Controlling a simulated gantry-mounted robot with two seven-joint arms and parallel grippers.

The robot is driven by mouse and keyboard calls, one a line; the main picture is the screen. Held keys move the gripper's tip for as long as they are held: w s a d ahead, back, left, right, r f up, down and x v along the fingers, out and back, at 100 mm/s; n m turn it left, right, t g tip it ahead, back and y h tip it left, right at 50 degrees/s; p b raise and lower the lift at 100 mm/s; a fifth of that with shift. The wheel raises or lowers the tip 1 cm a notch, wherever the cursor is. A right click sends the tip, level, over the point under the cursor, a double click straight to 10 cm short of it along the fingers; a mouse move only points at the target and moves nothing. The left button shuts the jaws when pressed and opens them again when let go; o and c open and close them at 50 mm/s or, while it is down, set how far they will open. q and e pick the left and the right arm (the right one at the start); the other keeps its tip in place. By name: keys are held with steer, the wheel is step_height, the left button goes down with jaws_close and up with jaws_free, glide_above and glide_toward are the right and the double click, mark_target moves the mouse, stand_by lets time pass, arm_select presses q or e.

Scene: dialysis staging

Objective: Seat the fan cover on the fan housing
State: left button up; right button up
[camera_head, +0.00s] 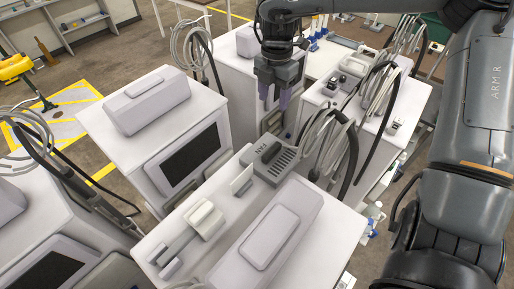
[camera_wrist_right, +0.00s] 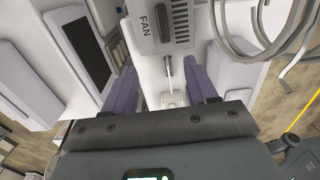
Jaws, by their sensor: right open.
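A grey slatted piece marked FAN (camera_head: 284,163) sits on top of the white machine in the middle of the head view, with a dark raised part on it. It also shows at the top of the right wrist view (camera_wrist_right: 181,22). I cannot tell whether this is the fan cover, the housing or both together. My right gripper (camera_head: 273,98) hangs behind it in the head view, pointing down, with purple fingers apart. In the right wrist view nothing shows held between the fingertips (camera_wrist_right: 162,92). My left gripper is not in view.
White machines with dark screens (camera_head: 193,158) stand close around. Looped hoses (camera_head: 338,135) rise just right of the FAN piece. A white block (camera_head: 205,219) and a raised lid (camera_head: 269,239) lie on the same machine top. A cluttered white surface (camera_head: 407,108) is at right.

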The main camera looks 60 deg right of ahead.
steer(key=b, duration=0.7)
glide_above(272, 150)
step_height(272, 150, down, 9)
step_height(272, 150, down, 6)
steer(key=shift+f+b, duration=0.15)
steer(key=shift+b, duration=0.25)
steer(key=shift+f+p, duration=0.8)
steer(key=shift+f, duration=1.95)
jaws_close()
